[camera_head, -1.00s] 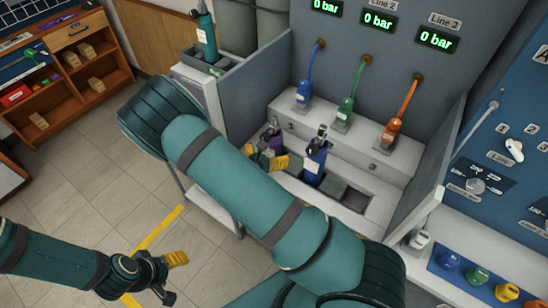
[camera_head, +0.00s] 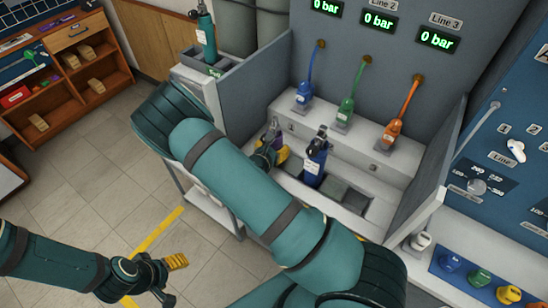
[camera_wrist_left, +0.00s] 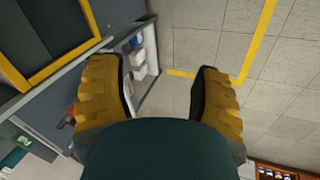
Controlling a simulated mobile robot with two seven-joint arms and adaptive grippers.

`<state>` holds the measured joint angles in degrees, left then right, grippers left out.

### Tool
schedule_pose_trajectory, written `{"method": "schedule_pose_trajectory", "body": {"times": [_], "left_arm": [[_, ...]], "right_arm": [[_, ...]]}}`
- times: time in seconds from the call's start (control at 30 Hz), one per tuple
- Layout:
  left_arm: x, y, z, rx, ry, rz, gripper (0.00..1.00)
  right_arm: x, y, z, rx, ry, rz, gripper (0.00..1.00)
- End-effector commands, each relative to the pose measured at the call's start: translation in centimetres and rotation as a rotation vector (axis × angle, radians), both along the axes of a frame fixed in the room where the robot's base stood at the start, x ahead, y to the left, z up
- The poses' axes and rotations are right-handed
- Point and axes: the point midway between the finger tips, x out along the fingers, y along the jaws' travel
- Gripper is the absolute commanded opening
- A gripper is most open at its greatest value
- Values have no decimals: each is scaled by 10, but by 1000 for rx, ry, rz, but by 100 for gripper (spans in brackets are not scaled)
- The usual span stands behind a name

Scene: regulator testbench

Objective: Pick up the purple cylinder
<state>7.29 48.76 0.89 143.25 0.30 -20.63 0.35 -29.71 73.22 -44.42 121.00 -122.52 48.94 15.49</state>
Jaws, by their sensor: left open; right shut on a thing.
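The purple cylinder (camera_head: 283,155) is in the head view at the left end of the white bench, upright or nearly so and mostly covered by my right gripper. My right gripper (camera_head: 276,152) is shut on it, partly hidden behind my own right arm. I cannot tell whether the cylinder is clear of its slot. My left gripper (camera_head: 172,279) is open and empty above the floor at the lower left. Its two yellow fingers stand apart in the left wrist view (camera_wrist_left: 165,95).
A blue cylinder (camera_head: 316,162) stands upright in the bench tray just right of the purple one. Blue, green and orange hose connectors (camera_head: 343,117) stand on the step behind. A grey side panel (camera_head: 255,83) bounds the bench at left. A teal cylinder (camera_head: 206,35) stands beyond it.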

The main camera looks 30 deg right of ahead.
Motion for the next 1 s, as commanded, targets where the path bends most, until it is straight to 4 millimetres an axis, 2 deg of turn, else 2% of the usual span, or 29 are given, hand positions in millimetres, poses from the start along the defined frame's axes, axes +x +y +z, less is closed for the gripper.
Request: {"method": "schedule_pose_trajectory", "body": {"times": [0.23, 0.37, 0.47, 0.8, 1.0], "left_arm": [[0, 0, 1, 0, -1, 0, 64], [1, 0, 5, 0, -2, 2, 64], [3, 0, 9, 2, -6, 4, 64], [8, 1, 25, 4, -18, 13, 64], [10, 2, 33, 5, -23, 19, 64]], "right_arm": [[1, 0, 6, -1, -5, 0, 15], [1, 0, 21, -1, -6, -2, 15], [1, 0, 40, 1, -8, -2, 15], [1, 0, 120, 2, -8, -1, 15], [1, 0, 156, 1, -8, 0, 15]]}}
